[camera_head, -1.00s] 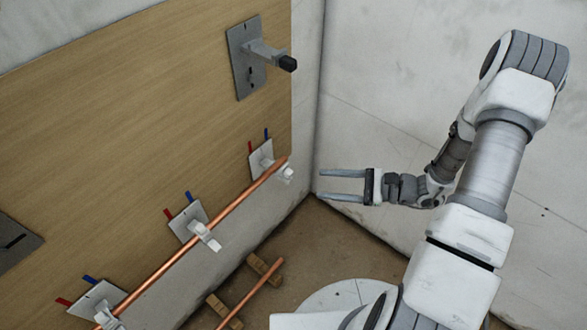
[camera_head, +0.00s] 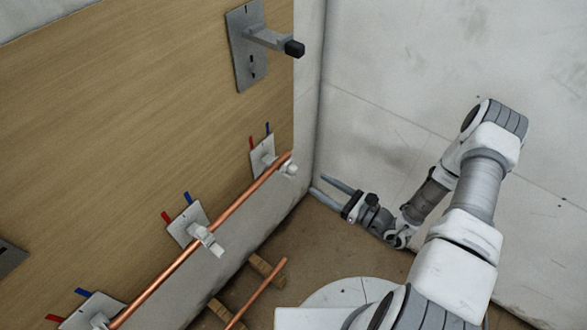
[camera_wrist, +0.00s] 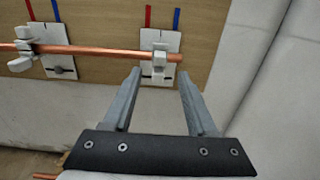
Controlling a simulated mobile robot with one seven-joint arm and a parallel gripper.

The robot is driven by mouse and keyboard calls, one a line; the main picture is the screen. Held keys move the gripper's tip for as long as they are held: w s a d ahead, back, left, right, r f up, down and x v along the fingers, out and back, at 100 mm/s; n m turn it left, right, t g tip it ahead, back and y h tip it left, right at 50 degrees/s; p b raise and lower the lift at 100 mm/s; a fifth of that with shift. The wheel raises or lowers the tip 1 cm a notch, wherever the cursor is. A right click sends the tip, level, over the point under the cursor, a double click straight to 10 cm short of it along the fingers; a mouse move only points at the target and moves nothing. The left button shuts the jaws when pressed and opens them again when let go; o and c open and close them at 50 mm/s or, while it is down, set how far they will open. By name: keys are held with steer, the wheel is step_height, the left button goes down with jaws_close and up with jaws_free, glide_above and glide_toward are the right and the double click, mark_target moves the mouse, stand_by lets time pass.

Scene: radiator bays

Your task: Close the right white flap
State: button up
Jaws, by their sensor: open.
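The right white flap (camera_head: 290,169) belongs to the white clip at the right end of the copper pipe (camera_head: 212,228). In the wrist view, the right clip (camera_wrist: 160,58) sits at the pipe, straight ahead between my fingertips. Its small flap is seen nearly end-on there, so I cannot tell how far it stands open. My gripper (camera_head: 319,185) is open and empty, to the right of this flap and slightly below it, apart from it. Its two fingers (camera_wrist: 160,73) point toward the board in the wrist view.
The middle clip (camera_head: 207,239) and a clip at lower left (camera_head: 100,321) also sit along the pipe. A grey bracket (camera_head: 248,50) juts from the wooden board (camera_head: 120,110) above. A second pipe (camera_head: 257,292) lies on wooden blocks below. A white wall (camera_head: 400,60) stands right.

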mark_target(297, 170)
steer(key=b+x, duration=0.1)
steer(key=x, duration=0.9)
steer(key=shift+w+a+b, duration=0.25)
steer(key=shift+b, duration=0.05)
jaws_close()
